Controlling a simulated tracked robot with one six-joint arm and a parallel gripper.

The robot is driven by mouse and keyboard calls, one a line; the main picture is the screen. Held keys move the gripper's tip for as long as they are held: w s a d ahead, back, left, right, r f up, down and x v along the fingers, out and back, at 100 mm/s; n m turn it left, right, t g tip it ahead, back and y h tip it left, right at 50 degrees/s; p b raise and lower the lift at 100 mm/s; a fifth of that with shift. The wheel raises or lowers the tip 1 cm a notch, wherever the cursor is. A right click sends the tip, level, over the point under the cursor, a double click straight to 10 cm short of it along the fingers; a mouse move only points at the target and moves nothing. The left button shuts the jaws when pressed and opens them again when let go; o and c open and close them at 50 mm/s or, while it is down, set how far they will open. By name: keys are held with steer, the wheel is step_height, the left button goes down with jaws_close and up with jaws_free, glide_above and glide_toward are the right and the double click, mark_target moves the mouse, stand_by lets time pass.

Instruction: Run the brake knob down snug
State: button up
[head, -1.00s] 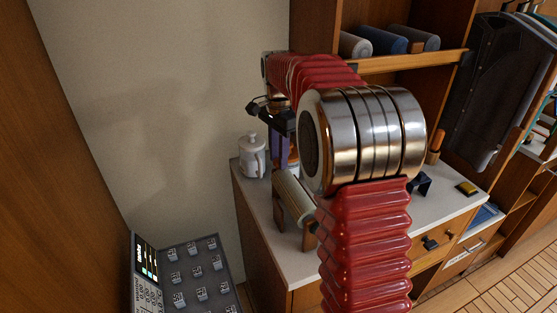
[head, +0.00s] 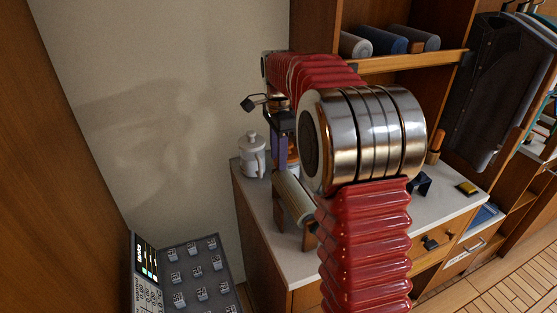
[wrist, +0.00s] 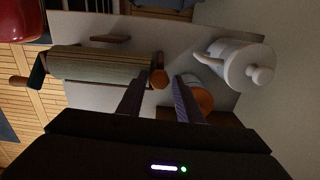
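A pale fabric roll (head: 293,197) lies on a wooden stand on the counter, below my gripper (head: 281,160). In the wrist view the roll (wrist: 95,66) runs left to right. A small round orange-brown wooden knob (wrist: 158,79), which looks like the brake knob, is at its right end. My gripper (wrist: 161,84) is open, its two dark fingers pointing toward this end, one on each side of the knob. I cannot tell whether either finger touches it. In the head view the knob is not clearly visible.
A white lidded pot (wrist: 243,63) stands right of the fingers; it also shows in the head view (head: 251,157). An orange-topped round container (wrist: 203,98) is close beside the right finger. A crank (wrist: 38,72) is at the roll's left end. The wall is behind the counter.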

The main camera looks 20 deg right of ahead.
steer(key=shift+r, duration=0.15)
steer(key=shift+r, duration=2.35)
steer(key=shift+w+r, duration=0.1)
steer(key=shift+r, duration=0.15)
steer(key=n, duration=0.2)
steer(key=r+n, duration=0.1)
steer(key=n, duration=0.7)
steer(key=shift+r, duration=0.35)
steer(key=n, duration=0.5)
steer(key=shift+r, duration=0.3)
steer(key=n, duration=0.5)
